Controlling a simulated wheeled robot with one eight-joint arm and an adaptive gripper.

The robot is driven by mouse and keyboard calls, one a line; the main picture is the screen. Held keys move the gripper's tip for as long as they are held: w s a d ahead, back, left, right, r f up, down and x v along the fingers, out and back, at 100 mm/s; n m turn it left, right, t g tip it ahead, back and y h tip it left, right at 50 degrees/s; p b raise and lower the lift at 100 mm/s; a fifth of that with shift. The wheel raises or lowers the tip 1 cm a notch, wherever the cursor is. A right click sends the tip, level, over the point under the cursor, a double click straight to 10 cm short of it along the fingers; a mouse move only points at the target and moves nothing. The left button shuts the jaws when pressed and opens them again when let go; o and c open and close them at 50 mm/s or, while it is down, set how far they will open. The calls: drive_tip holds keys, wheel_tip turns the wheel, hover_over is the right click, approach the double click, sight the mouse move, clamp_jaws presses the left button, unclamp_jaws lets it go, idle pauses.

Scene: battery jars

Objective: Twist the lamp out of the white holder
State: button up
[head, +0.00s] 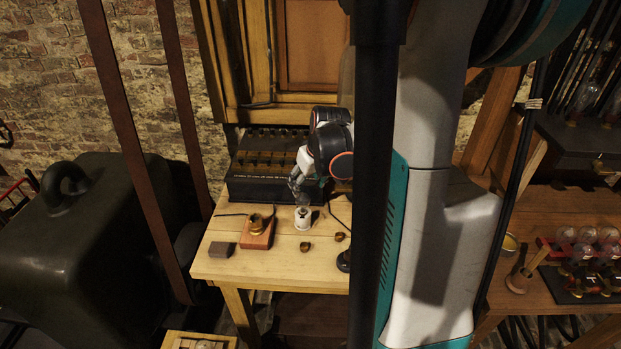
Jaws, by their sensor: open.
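The white holder (303,221) stands upright on the wooden table, near its middle. A small glassy lamp (302,199) shows just above the holder, upright; it is too small to see its base. My gripper (299,188) points down directly over the holder, with its fingers around or just beside the lamp's top. The gripper is open. I cannot tell whether a finger touches the lamp. Part of my arm hides the table's right side.
A brass socket on a reddish wooden block (257,231) and a grey block (222,249) lie left of the holder. Two small brass pieces (306,246) lie in front. A black box (268,167) stands behind. The table's (270,270) front edge is clear.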

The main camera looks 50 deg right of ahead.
sight(298, 201)
drive_tip(key=b+x, duration=0.4)
drive_tip(key=x, duration=0.8)
drive_tip(key=shift+w, duration=0.1)
drive_tip(key=c, duration=1.3)
drive_tip(key=n, duration=0.2)
drive_tip(key=n+y, duration=0.1)
drive_tip(key=n, duration=0.1)
drive_tip(key=shift+a+y+b, duration=0.2)
drive_tip(key=shift+y+b, duration=0.1)
drive_tip(key=shift+b, duration=0.05)
drive_tip(key=shift+a+n+y, duration=0.2)
drive_tip(key=shift+n+y, duration=0.2)
drive_tip(key=shift+n, duration=0.9)
